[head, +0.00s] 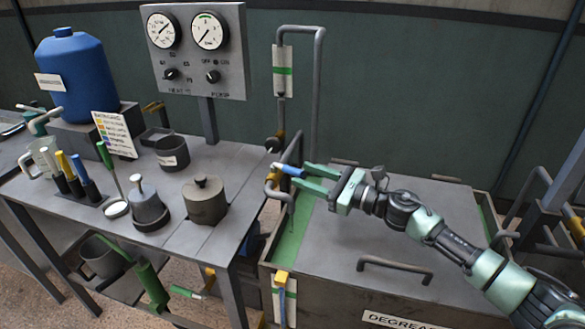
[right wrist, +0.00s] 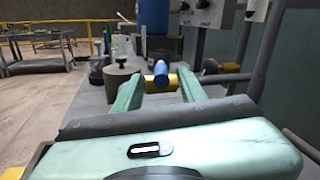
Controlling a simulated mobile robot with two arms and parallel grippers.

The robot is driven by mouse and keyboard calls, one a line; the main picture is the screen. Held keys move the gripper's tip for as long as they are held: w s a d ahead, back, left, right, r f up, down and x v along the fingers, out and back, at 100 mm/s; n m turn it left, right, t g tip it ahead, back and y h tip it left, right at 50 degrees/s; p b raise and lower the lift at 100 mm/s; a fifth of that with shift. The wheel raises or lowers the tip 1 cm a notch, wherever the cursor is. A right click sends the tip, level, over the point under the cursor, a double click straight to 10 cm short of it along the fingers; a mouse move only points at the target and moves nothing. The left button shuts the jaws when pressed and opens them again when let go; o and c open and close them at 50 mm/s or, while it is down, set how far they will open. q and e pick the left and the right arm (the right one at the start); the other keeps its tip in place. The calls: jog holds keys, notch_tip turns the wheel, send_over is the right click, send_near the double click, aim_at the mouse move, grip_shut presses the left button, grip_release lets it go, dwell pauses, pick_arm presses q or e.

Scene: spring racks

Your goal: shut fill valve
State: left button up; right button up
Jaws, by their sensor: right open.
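A valve with a yellow body (head: 273,176) and a blue handle (head: 290,170) sits on the grey pipe at the tank's left back corner; I take it for the fill valve. My right gripper (head: 311,179) is open, its green fingers pointing left at the blue handle. In the right wrist view, the blue handle (right wrist: 161,73) lies between the two fingertips (right wrist: 161,88), seen nearly end-on, with the yellow body (right wrist: 158,81) behind. I cannot tell whether the fingers touch it. My left gripper is not in view.
The degreaser tank (head: 385,225) has a closed lid with a handle (head: 395,268). A second blue-handled valve (head: 281,280) is on its front. A grey pipe (head: 318,90) rises behind my gripper. The bench (head: 225,165) at left holds pots, tools and a blue container (head: 77,78).

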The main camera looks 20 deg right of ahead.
aim_at(286, 168)
jog(key=x, duration=0.3)
jog(key=shift+w+p, duration=0.15)
jog(key=shift+p, duration=0.15)
jog(key=shift+w+a+f, duration=0.1)
jog(key=shift+w+a, duration=0.4)
jog(key=c, duration=0.8)
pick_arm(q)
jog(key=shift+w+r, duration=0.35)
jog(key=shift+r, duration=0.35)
pick_arm(e)
grip_shut()
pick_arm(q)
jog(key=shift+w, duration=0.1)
